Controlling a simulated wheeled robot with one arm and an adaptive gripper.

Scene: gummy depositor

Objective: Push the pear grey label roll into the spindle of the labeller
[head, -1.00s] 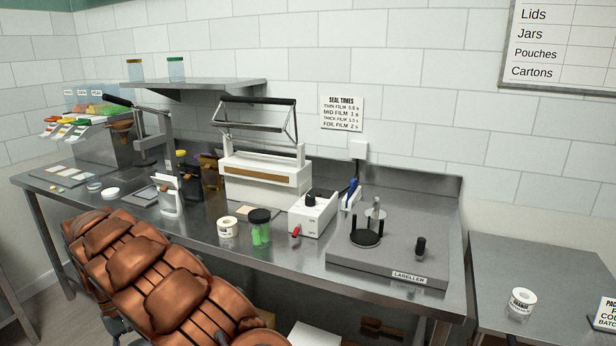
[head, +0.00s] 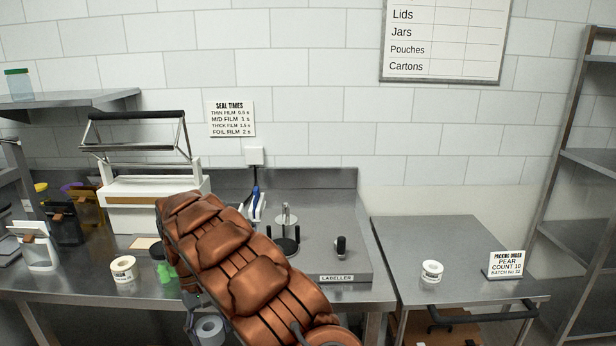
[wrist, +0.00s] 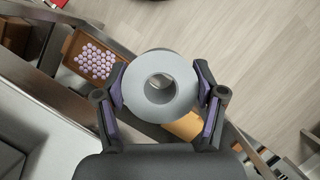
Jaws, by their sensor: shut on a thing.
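The grey label roll (wrist: 183,72) is held between the two fingers of my gripper (wrist: 160,90), with its round face and open centre hole showing in the wrist view. In the head view the roll (head: 209,328) shows low, in front of the bench edge, partly hidden by my arm. The labeller (head: 337,278) is a grey plate on the bench, up and to the right of the roll. It carries a black disc with a metal post (head: 285,222) and a short black post (head: 340,247). I cannot tell which post is the spindle. The roll is apart from the labeller.
White label rolls stand on the bench (head: 123,269) and on the right side table (head: 432,271), near a packing order sign (head: 504,265). A sealer (head: 150,205) and a green jar (head: 162,262) are left of my arm. The wrist view shows an orange tray of purple pieces (wrist: 92,57).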

